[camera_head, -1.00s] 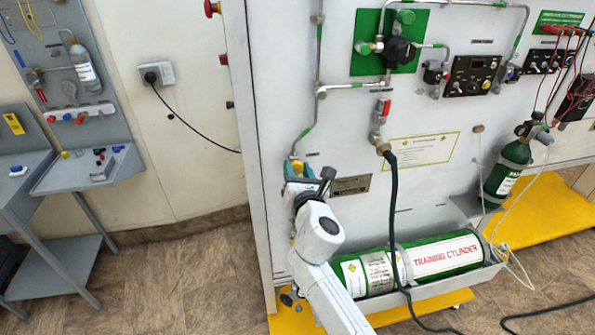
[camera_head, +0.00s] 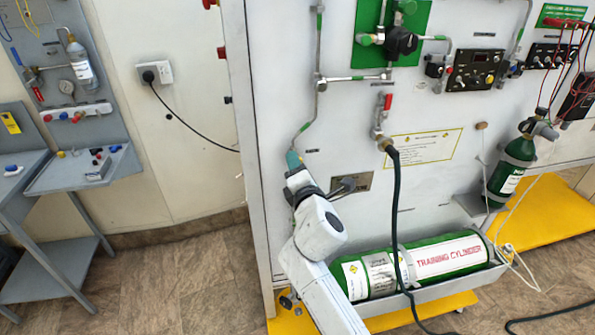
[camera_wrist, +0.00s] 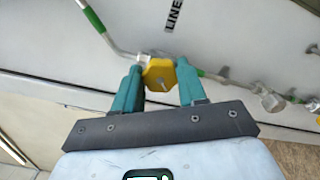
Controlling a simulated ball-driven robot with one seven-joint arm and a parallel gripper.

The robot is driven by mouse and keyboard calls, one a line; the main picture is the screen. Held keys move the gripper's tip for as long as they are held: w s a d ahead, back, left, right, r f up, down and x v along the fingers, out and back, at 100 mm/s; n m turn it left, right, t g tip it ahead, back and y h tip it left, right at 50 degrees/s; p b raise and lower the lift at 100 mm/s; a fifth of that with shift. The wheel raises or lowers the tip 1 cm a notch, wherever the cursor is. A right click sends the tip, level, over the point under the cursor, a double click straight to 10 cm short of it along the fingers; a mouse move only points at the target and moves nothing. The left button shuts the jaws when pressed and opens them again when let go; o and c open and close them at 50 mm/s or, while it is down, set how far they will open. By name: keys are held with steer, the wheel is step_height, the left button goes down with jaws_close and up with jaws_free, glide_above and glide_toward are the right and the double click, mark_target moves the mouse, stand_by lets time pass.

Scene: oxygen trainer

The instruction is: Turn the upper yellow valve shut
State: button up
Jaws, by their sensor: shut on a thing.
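The yellow valve (camera_wrist: 158,74) shows in the wrist view as a small yellow handle with a grey centre pin, on a thin metal pipe against the white panel. My gripper (camera_wrist: 160,68) has its two teal fingers on either side of the handle and is shut on it. In the head view my gripper (camera_head: 293,158) is at the lower end of the left pipe (camera_head: 308,127), and its fingers and wrist hide the valve.
A red-handled valve (camera_head: 387,103) with a dark hose (camera_head: 396,200) hangs right of my arm. The green training cylinder (camera_head: 440,257) lies in a trough below. A panel edge (camera_head: 245,130) is close on the left. Open floor lies at lower left.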

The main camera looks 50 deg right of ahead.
steer(key=m+b, duration=0.5)
steer(key=m, duration=0.3)
steer(key=m+b, duration=0.5)
steer(key=m, duration=0.4)
steer(key=m+b, duration=0.6)
steer(key=m, duration=0.3)
steer(key=shift+a+f, duration=0.1)
steer(key=shift+f, duration=0.3)
steer(key=o, duration=1.1)
steer(key=shift+r, duration=0.15)
steer(key=shift+c, duration=0.2)
steer(key=shift+a, duration=0.1)
steer(key=v, duration=1)
steer(key=shift+s+a, duration=0.25)
steer(key=shift+s, duration=0.05)
